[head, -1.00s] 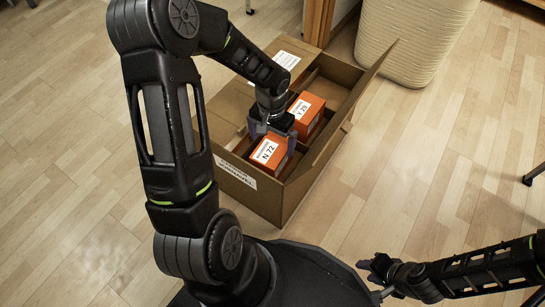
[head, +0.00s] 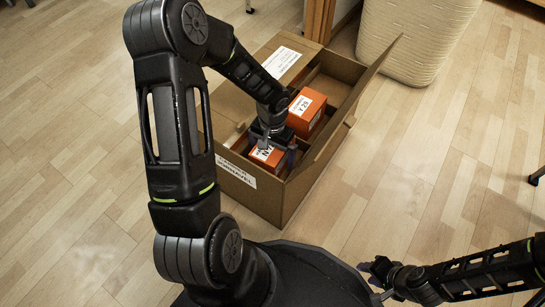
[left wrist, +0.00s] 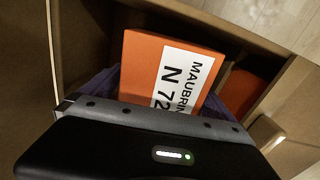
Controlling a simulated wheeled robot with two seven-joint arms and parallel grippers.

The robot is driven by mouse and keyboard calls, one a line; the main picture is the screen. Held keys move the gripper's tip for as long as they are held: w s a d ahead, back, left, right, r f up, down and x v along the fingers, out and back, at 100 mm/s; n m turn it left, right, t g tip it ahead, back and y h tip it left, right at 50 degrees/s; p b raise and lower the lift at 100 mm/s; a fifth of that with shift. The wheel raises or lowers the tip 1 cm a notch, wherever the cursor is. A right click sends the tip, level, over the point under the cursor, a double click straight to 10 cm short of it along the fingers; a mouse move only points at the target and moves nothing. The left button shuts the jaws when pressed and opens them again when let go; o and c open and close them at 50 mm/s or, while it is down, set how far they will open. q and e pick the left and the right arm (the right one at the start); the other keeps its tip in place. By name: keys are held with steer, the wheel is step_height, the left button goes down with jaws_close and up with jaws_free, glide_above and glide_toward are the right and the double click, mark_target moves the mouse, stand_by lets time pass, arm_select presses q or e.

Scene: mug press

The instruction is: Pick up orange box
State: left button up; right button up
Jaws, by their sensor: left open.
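An orange box with a white label reading N 72 (head: 267,157) sits in the near part of an open cardboard carton (head: 262,203). It also fills the middle of the left wrist view (left wrist: 150,65). My left gripper (head: 274,150) is open, reaching down into the carton, with its purplish fingers on either side of this box. I cannot tell whether the fingers touch it. A second orange box, labelled Y 29 (head: 306,110), sits just behind it in the carton. My right gripper (head: 372,270) is at the lower right, away from the carton; its jaws are too small to judge.
The carton has dividers, and a raised flap (head: 365,83) leans outward on its right side. A ribbed beige basket (head: 413,40) stands behind it. The wooden floor (head: 440,170) to the right is clear.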

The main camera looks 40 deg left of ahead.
arm_select(q)
steer(key=shift+c, duration=0.6)
steer(key=c, duration=1.6)
step_height(320, 180, up, 18)
steer(key=p, duration=0.7)
